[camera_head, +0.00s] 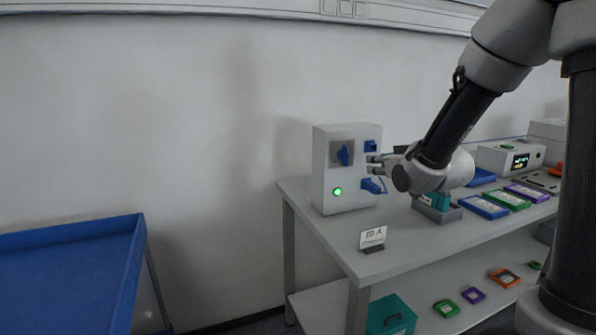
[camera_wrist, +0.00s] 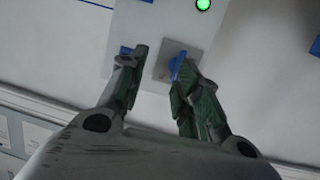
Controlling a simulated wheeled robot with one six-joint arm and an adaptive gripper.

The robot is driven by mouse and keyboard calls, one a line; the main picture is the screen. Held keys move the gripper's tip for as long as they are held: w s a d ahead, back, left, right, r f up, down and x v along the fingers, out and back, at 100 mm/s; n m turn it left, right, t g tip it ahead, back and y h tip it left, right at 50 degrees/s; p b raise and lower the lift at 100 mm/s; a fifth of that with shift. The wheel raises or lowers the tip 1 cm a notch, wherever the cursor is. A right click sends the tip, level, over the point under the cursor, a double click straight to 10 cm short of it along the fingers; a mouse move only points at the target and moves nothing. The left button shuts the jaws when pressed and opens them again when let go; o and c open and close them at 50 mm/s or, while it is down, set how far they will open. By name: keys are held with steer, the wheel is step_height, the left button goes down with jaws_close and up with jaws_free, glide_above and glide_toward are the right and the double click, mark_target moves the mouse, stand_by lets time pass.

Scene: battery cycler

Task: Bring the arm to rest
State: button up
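My arm (camera_head: 455,120) reaches in from the right, and my gripper (camera_head: 374,164) is at the front of a white box (camera_head: 333,200) on the table. The box has a blue rotary knob (camera_head: 345,153) on a grey plate, a lit green lamp (camera_head: 337,191) and blue parts on its right side. In the wrist view my gripper's two fingers (camera_wrist: 158,80) are apart with nothing between them. The grey plate (camera_wrist: 186,52) with its blue knob (camera_wrist: 177,66) shows just beyond the right fingertip; I cannot tell whether they touch.
A small sign (camera_head: 373,239) stands on the front of the white table (camera_head: 415,243). Coloured trays (camera_head: 483,207) and a device with a screen (camera_head: 512,158) are to the right. A teal box (camera_head: 391,316) is on the lower shelf. A blue cart (camera_head: 75,275) stands left.

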steer(key=s+d+m+g+h, duration=0.1)
steer(key=s+d+g, duration=0.1)
steer(key=s, duration=0.9)
steer(key=s+d+g+h, duration=0.1)
steer(key=s+d+g, duration=0.2)
steer(key=s, duration=0.8)
steer(key=s+d+m+g+h, duration=0.1)
steer(key=s+d+g, duration=0.2)
steer(key=s, duration=0.9)
steer(key=shift+d+r+m+g, duration=0.15)
steer(key=shift+r+m+g, duration=0.2)
steer(key=shift+g, duration=0.75)
